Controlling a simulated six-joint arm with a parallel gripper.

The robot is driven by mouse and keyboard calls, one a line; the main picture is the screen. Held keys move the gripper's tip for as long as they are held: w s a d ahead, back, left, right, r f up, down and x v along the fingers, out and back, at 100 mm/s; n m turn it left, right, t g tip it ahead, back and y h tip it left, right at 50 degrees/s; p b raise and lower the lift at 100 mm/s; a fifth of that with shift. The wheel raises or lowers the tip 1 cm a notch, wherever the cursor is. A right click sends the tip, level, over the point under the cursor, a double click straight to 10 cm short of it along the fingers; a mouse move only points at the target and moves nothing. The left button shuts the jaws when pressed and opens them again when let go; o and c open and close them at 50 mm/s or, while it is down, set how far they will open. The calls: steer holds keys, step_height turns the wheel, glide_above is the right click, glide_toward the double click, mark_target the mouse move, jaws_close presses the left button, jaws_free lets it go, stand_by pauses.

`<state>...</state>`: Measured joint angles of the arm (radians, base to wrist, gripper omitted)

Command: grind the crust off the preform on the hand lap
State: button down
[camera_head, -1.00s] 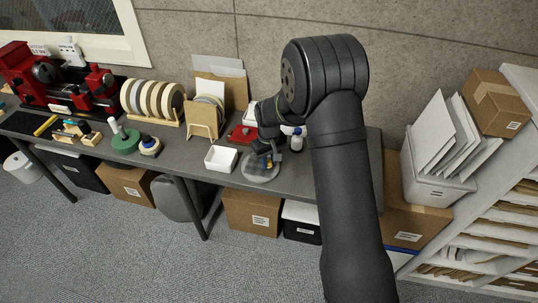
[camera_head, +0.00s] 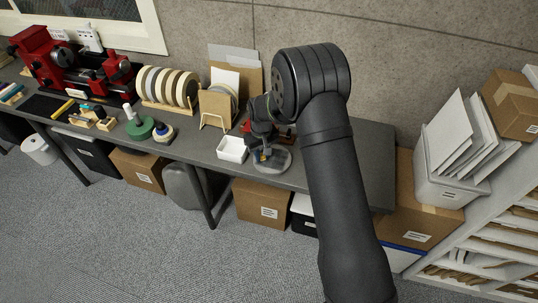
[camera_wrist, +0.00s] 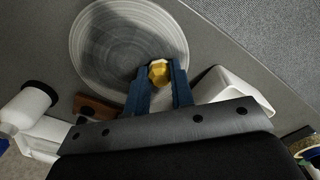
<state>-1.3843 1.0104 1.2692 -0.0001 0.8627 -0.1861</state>
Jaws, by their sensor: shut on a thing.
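The preform (camera_wrist: 159,72) is a small yellow-gold faceted piece between the blue fingertips in the wrist view. My gripper (camera_wrist: 160,76) is shut on it. The hand lap (camera_wrist: 112,48) is a round grey disc with concentric marks. The preform shows over its near edge, away from the centre; I cannot tell whether they touch. In the head view the lap (camera_head: 280,159) lies on the bench near its front edge, with my gripper (camera_head: 264,155) over its left part. The preform's underside and any crust there are hidden.
A white open tray (camera_head: 232,149) stands just left of the lap. A white bottle (camera_wrist: 28,105) and a brown block (camera_wrist: 97,107) are near in the wrist view. A disc rack (camera_head: 168,88), a green-based item (camera_head: 139,128) and a red machine (camera_head: 70,65) stand further left.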

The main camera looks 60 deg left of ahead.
mark_target(282, 157)
steer(key=shift+w+d, duration=0.6)
steer(key=shift+w, duration=0.35)
steer(key=shift+w+d, duration=0.65)
steer(key=shift+w, duration=0.35)
steer(key=shift+w+d, duration=0.6)
steer(key=shift+w, duration=0.35)
steer(key=shift+s+a, duration=2.6)
steer(key=shift+s, duration=0.05)
steer(key=shift+w+d, duration=0.65)
steer(key=shift+w, duration=0.4)
steer(key=shift+w+d, duration=0.7)
steer(key=shift+w, duration=0.3)
steer(key=shift+w+d, duration=0.65)
steer(key=shift+w, duration=0.4)
steer(key=shift+s+a, duration=2.45)
steer(key=shift+s, duration=0.05)
step_height(282, 157, up, 8)
steer(key=shift+r, duration=0.1)
